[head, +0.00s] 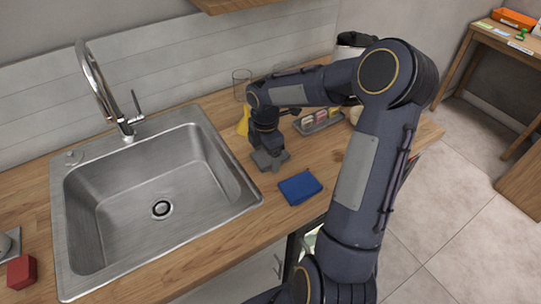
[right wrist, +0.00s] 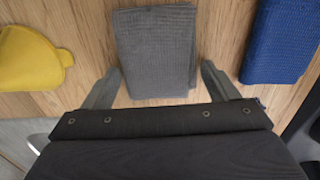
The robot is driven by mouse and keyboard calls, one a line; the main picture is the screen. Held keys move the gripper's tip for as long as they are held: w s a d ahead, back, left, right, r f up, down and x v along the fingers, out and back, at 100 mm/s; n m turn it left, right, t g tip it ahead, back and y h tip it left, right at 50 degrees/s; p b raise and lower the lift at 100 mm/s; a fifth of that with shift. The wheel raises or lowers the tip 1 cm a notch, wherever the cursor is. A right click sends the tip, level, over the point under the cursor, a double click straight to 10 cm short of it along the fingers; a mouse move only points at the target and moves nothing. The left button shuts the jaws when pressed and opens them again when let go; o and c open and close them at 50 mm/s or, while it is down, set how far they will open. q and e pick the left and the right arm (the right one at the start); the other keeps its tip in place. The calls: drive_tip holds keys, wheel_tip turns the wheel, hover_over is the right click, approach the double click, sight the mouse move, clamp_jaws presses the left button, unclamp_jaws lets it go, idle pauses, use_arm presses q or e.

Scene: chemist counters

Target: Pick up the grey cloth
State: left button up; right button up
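The grey cloth (right wrist: 157,45) lies folded flat on the wooden counter in the right wrist view. My right gripper (right wrist: 162,68) is open and empty, with its fingers at either side of the cloth's near end. I cannot tell whether the fingers touch the cloth. In the head view my right gripper (head: 269,155) points down at the counter beside the sink and mostly hides the cloth. My left gripper is not in view.
A blue cloth (head: 300,187) and a yellow cloth (head: 243,121) lie on either side. The sink (head: 130,205) with its tap (head: 103,90) is left of the gripper. A tray (head: 320,126) of small coloured items and a glass (head: 241,82) stand behind. A red block (head: 21,272) is far left.

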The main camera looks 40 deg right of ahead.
sight(266, 155)
drive_tip(key=c, duration=0.6)
drive_tip(key=shift+r, duration=0.15)
drive_tip(key=shift+r, duration=0.25)
wheel_tip(266, 155, up, 2)
drive_tip(key=shift+r, duration=0.1)
drive_tip(key=s+r, duration=0.2)
drive_tip(key=s+d+r, duration=0.1)
drive_tip(key=s+r, duration=0.1)
drive_tip(key=r, duration=0.1)
drive_tip(key=shift+d, duration=0.15)
drive_tip(key=s+d+r+b, duration=0.1)
drive_tip(key=s+d+r, duration=0.2)
drive_tip(key=s, duration=0.6)
wheel_tip(266, 155, up, 2)
drive_tip(key=shift+s+r+b, duration=0.1)
drive_tip(key=shift+s+b, duration=0.1)
drive_tip(key=shift+b, duration=0.2)
